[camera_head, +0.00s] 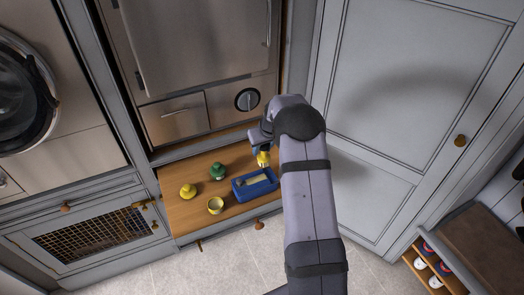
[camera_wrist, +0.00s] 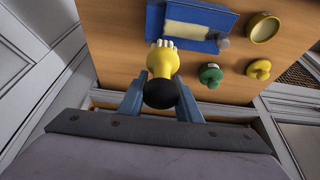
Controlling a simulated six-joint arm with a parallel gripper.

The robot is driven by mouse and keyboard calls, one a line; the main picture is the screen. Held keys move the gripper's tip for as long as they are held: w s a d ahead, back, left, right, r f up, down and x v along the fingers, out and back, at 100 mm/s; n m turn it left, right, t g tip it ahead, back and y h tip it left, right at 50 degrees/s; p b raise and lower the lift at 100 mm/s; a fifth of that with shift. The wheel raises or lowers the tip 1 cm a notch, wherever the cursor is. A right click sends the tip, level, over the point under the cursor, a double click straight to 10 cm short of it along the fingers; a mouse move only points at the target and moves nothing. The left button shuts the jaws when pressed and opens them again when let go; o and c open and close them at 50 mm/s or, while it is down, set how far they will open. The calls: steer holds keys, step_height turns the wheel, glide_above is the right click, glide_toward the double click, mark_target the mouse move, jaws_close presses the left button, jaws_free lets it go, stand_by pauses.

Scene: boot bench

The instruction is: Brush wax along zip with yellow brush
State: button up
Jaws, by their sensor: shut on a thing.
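My gripper (camera_head: 262,147) is shut on a yellow brush (camera_head: 263,160), just behind the blue piece (camera_head: 240,194) on the wooden surface. In the wrist view the yellow brush (camera_wrist: 162,62) stands between my fingers (camera_wrist: 160,97), its black end toward me and its pale bristles toward the blue piece (camera_wrist: 154,22). The bristles are close to the near edge of the blue piece; I cannot tell whether they touch it. A pale cream strip (camera_wrist: 187,30) lies on the blue piece, with a small grey part at one end. Zip teeth are too small to make out. A yellow round tin (camera_head: 215,205) stands to the left.
A green knobbed object (camera_head: 217,171) and a yellow one (camera_head: 188,191) stand left of the blue piece. Steel appliance fronts rise behind the wooden surface (camera_head: 185,222). A grey panelled door (camera_head: 405,110) is close on the right. The left front of the surface is clear.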

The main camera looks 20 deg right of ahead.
steer(key=shift+r+p, duration=0.35)
steer(key=shift+r, duration=0.65)
